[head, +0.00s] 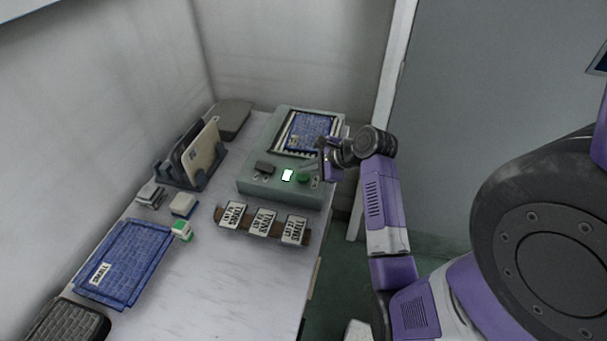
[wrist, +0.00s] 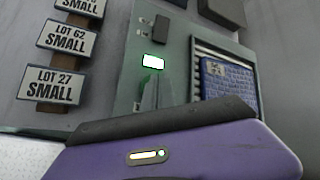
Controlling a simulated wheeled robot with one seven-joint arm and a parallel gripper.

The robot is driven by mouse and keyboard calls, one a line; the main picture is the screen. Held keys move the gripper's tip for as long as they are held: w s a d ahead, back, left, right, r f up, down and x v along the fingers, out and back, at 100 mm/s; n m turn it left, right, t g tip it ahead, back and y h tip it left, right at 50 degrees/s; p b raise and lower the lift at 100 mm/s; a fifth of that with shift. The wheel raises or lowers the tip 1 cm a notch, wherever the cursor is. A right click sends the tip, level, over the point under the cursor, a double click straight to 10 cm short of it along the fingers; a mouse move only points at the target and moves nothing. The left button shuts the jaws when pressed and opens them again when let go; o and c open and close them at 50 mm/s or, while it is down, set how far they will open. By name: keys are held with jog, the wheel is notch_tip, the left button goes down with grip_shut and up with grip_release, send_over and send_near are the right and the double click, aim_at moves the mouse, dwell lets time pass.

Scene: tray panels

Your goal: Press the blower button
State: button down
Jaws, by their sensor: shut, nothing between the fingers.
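A grey-green machine (head: 262,187) stands on the table with a blue panel (head: 308,132) in its top bay. I cannot read which control is the blower's. My gripper (head: 309,168) is shut and empty, low over the ledge by the green button; contact cannot be told.
A rack with label cards (head: 262,221) stands in front of the machine. Blue panels (head: 122,262), a small green-and-white box (head: 182,230) and a dark holder with upright boards (head: 190,158) are on the left. The table's front middle is clear.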

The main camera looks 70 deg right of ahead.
aim_at(307, 177)
jog(key=shift+f, duration=0.5)
dwell(0.5)
jog(key=shift+r+p, duration=0.95)
jog(key=shift+p, duration=0.45)
notch_tip(307, 177, up, 4)
jog(key=p, duration=0.5)
jog(key=shift+r, duration=0.15)
jog(key=shift+r+p, duration=0.45)
jog(key=shift+r, duration=0.4)
